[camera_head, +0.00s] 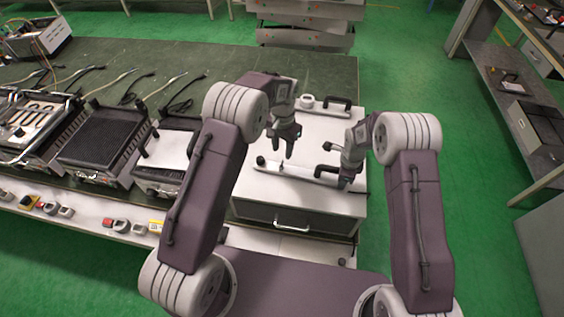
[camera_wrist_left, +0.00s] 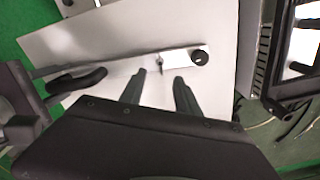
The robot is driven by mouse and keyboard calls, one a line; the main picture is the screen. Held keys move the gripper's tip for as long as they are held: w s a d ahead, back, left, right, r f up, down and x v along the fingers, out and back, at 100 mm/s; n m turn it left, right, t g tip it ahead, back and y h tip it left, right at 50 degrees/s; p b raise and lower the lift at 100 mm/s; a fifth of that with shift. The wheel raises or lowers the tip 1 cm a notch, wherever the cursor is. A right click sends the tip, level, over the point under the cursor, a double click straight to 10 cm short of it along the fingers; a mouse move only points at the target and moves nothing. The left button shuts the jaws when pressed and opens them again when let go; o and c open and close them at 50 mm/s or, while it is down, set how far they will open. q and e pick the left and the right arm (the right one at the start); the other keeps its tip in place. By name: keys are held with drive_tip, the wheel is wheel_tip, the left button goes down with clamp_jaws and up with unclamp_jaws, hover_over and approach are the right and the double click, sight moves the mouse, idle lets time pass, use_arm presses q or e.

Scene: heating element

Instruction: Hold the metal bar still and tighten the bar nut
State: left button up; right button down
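The metal bar (camera_head: 295,172) lies on the white cabinet top, with a black curved handle (camera_head: 327,171) at its right end and a round black knob (camera_head: 260,160) at its left end. In the left wrist view the bar (camera_wrist_left: 180,61) also shows, with the knob (camera_wrist_left: 199,57) and a small upright stud (camera_wrist_left: 158,62); I cannot tell which is the bar nut. My left gripper (camera_head: 286,150) is open and empty, pointing down above the bar. My right gripper (camera_head: 345,182) is low beside the handle; whether it grips the handle is unclear.
A second bar with a black handle (camera_head: 335,103) lies farther back on the white cabinet (camera_head: 300,204). Several opened metal cases, one with a black panel (camera_head: 100,139), stand left on the green-topped bench (camera_head: 210,62).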

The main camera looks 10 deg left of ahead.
sight(282, 166)
use_arm(q)
wheel_tip(282, 166, down, 8)
drive_tip(key=shift+w+f, duration=0.1)
clamp_jaws()
